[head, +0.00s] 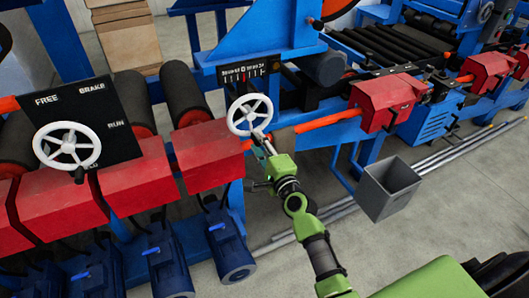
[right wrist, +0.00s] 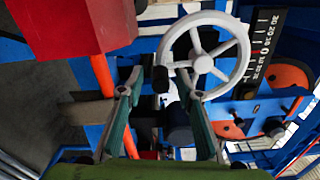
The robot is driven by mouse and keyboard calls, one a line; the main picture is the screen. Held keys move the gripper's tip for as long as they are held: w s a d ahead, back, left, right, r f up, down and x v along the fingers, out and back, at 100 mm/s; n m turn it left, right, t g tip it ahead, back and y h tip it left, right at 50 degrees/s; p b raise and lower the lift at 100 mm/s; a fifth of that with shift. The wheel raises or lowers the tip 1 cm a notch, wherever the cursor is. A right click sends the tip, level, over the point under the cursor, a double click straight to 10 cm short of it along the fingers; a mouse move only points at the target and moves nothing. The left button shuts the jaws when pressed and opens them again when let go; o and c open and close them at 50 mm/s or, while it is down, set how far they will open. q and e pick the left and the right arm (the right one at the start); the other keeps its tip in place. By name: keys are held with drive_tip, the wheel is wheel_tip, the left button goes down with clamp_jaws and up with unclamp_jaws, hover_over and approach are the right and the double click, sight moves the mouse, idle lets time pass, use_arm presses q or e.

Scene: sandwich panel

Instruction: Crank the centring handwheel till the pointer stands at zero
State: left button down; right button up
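The white spoked centring handwheel (head: 250,114) stands below a black scale plate (head: 249,70) with white numbers and ticks. In the right wrist view the handwheel (right wrist: 206,56) is close, with a dark crank knob (right wrist: 160,79) at its near left rim. My right gripper (head: 263,142) is at the wheel's lower rim. In the wrist view its fingers (right wrist: 159,84) are apart, either side of the knob; contact is not clear. My left gripper is out of view.
A second white handwheel (head: 68,145) sits on a black FREE/BRAKE/RUN panel (head: 110,105) at left. Red housings (head: 208,155) and blue motors (head: 230,250) line the machine. A grey bin (head: 388,188) and long rods lie to the right. Bare floor is at lower centre.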

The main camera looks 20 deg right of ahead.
drive_tip(key=s, duration=1.1)
drive_tip(key=shift+s+d, duration=0.2)
drive_tip(key=s+a+f+n+g, duration=0.2)
drive_tip(key=s+f+n+g, duration=0.15)
drive_tip(key=f, duration=0.75)
drive_tip(key=s+a+f+n+g+y, duration=0.1)
drive_tip(key=s+f+n+g, duration=0.2)
drive_tip(key=f, duration=0.9)
drive_tip(key=s+a+f+n+g, duration=0.25)
drive_tip(key=s+f, duration=0.25)
drive_tip(key=f, duration=0.6)
drive_tip(key=s+f+n+g, duration=0.3)
drive_tip(key=s+f+n, duration=0.3)
drive_tip(key=s+f, duration=0.8)
drive_tip(key=s+d+f+n+g, duration=0.1)
drive_tip(key=s+f+n, duration=0.1)
drive_tip(key=s, duration=0.5)
drive_tip(key=s+d+f+n+g+h, duration=0.1)
drive_tip(key=s+d+f+n+g, duration=0.1)
drive_tip(key=s, duration=0.5)
drive_tip(key=s+d+f+n+g, duration=0.1)
drive_tip(key=s+f+n+g, duration=0.1)
drive_tip(key=s, duration=0.5)
drive_tip(key=shift+s+d+f+n+h, duration=0.15)
drive_tip(key=shift+d+f+n+h, duration=0.25)
drive_tip(key=shift+f, duration=0.35)
